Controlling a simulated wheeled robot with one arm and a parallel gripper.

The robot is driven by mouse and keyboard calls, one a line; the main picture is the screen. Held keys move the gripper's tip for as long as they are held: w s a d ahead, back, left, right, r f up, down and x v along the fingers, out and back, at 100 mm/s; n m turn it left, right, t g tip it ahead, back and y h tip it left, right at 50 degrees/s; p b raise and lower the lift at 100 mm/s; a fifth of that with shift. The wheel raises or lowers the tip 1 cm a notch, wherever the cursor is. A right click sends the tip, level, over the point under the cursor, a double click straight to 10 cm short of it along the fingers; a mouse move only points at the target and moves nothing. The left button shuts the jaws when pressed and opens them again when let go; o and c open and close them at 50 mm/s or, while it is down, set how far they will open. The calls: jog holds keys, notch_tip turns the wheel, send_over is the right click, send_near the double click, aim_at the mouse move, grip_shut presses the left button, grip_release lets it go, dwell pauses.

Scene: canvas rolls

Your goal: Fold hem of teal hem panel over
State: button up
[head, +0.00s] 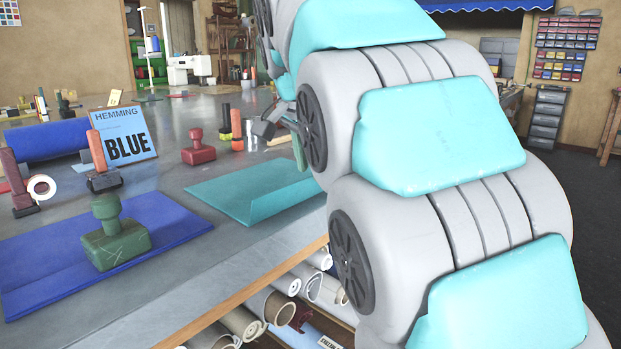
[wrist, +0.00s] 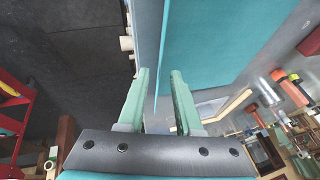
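The teal hem panel (head: 245,186) lies on the grey table near its front edge. Its near edge is turned up in a low curl. In the wrist view the panel (wrist: 215,40) fills the top middle, and a thin strip of its edge (wrist: 160,50) runs down between my fingers. My gripper (wrist: 160,72) is open, its two pale green fingers apart on either side of that strip. I cannot tell whether either finger touches it. In the head view my arm hides most of the gripper and the panel's right end.
A blue panel (head: 60,262) with a green stamp block (head: 116,240) on it lies to the left. A red stamp block (head: 198,150) and a HEMMING BLUE sign (head: 125,138) stand behind. Rolls (head: 270,305) fill the shelf below the table edge.

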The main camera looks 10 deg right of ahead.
aim_at(311, 179)
jog(key=shift+x, duration=2)
grip_shut()
